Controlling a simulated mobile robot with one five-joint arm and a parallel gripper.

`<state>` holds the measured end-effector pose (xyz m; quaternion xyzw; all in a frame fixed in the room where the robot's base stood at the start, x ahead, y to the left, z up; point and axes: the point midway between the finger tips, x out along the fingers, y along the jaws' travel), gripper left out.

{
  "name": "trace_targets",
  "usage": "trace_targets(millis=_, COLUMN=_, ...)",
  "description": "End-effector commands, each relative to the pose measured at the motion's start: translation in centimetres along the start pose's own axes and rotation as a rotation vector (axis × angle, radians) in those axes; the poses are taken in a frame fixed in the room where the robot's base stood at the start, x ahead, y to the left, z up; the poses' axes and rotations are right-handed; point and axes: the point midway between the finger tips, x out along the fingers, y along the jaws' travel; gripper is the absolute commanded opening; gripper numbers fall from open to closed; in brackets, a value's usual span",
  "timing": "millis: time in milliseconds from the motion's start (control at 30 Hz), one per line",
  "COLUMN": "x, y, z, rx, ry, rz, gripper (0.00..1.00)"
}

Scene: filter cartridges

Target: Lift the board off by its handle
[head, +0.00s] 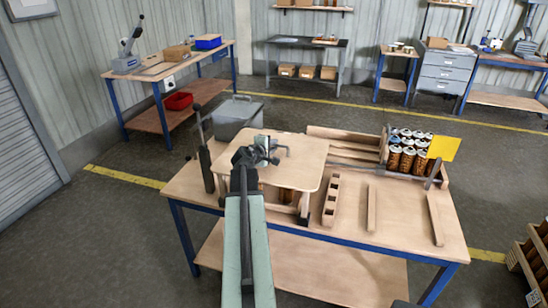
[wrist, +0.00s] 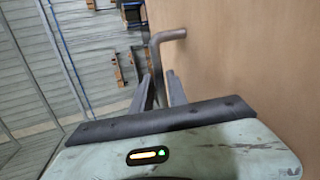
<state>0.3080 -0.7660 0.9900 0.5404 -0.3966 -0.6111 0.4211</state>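The board (head: 305,172) is a pale wooden panel with rounded corners, raised above the workbench on wooden supports. Its handle (head: 284,148) is a grey bent metal rod on the board's top; it also shows in the wrist view (wrist: 170,35). My gripper (head: 262,148) is over the board at the handle, partly hiding it. In the wrist view my gripper's two fingers (wrist: 160,85) stand apart, with the handle's rod between them. The fingers look open; whether either one touches the rod I cannot tell.
A dark upright post (head: 206,165) stands left of the board.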

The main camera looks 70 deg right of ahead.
Motion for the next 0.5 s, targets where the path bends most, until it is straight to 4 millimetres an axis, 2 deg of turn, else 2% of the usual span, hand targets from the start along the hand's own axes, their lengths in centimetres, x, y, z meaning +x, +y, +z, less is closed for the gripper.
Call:
trace_targets(millis=200, x=4.1, y=-0.2, z=-0.1, rx=0.001, ry=-0.001, rz=-0.001, gripper=0.19)
trace_targets(millis=433, x=4.3, y=0.0, z=0.0, rx=0.001, ry=0.0, rz=-0.001, gripper=0.19)
trace_targets(millis=467, x=4.3, y=0.0, z=0.0, rx=0.001, ry=0.0, rz=-0.001, gripper=0.16)
trace_targets(millis=500, x=4.3, y=0.0, z=0.0, rx=0.001, ry=0.0, rz=-0.001, gripper=0.05)
